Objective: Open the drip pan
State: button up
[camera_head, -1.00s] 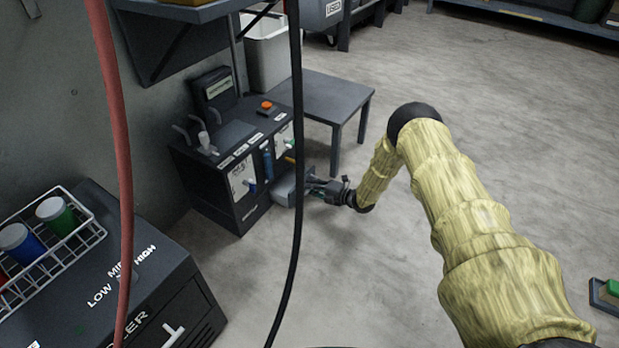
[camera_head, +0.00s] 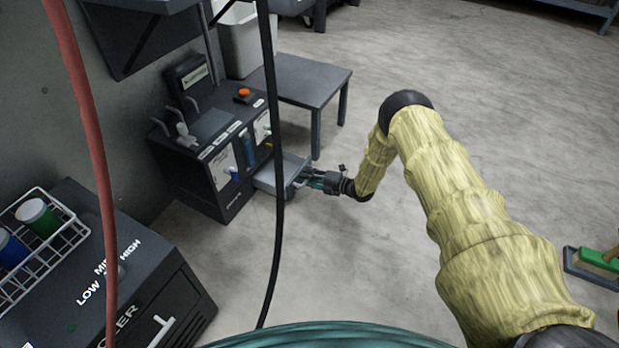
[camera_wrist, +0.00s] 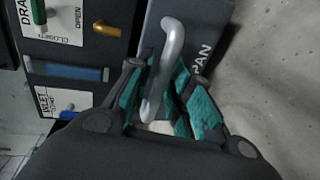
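The drip pan (camera_head: 276,180) is a grey drawer low on the front of a dark cabinet (camera_head: 200,192), standing out from it. In the wrist view its dark front (camera_wrist: 196,22) carries the letters "PAN" and a pale curved handle (camera_wrist: 170,45). My gripper (camera_head: 303,183) is at the pan's outer end. In the wrist view its teal fingers (camera_wrist: 160,90) stand on both sides of the handle and appear shut on it. The handle's lower end is partly hidden among the fingers.
A grey table (camera_head: 305,80) stands behind. A black hose (camera_head: 277,230) hangs across the view. The floor to the right is mostly clear.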

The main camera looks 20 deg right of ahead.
jog(key=v, duration=1.2)
dwell(0.5)
